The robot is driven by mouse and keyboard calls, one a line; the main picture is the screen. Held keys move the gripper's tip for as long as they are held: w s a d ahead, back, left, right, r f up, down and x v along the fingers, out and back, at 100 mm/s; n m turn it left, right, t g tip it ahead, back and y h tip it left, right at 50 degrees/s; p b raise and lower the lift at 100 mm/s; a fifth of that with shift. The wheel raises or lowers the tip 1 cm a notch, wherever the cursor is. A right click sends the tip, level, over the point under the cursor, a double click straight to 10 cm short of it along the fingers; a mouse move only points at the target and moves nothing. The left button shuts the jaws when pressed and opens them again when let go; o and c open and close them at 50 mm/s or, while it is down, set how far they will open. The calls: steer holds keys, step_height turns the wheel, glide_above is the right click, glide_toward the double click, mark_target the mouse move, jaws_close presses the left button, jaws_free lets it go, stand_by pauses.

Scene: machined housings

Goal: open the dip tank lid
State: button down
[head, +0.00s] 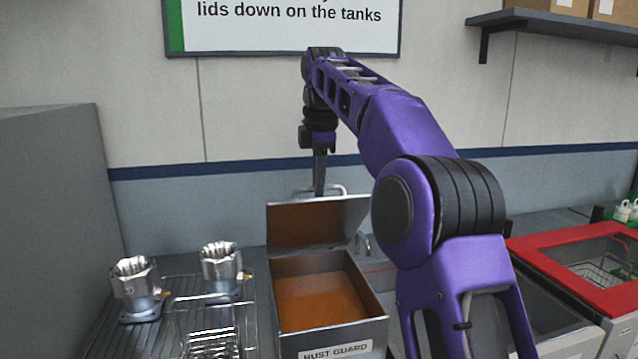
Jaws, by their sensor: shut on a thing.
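The dip tank (333,334) is a grey metal box with a "RUST GUARD" label on its front and orange-brown liquid inside. Its lid (357,213) stands raised at the back of the tank, tilted up, with its brown underside facing me. A bar handle (340,191) shows at the lid's top edge. My gripper (320,188) points down behind the lid's upper edge, at the handle, and is shut on it. The fingertips are partly hidden behind the lid.
Two machined housings (135,284) (221,268) stand on a ribbed drain board left of the tank, near a wire basket (213,343). A red-rimmed tank (570,245) with a basket is at right. A grey cabinet (50,220) borders the left; a shelf (560,22) hangs upper right.

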steer(key=shift+w+f, duration=0.1)
steer(key=shift+f, duration=0.25)
steer(key=c, duration=0.9)
jaws_free()
steer(key=shift+w, duration=0.2)
steer(key=shift+s+r, duration=0.1)
steer(key=shift+r, duration=0.1)
steer(key=shift+s, duration=0.1)
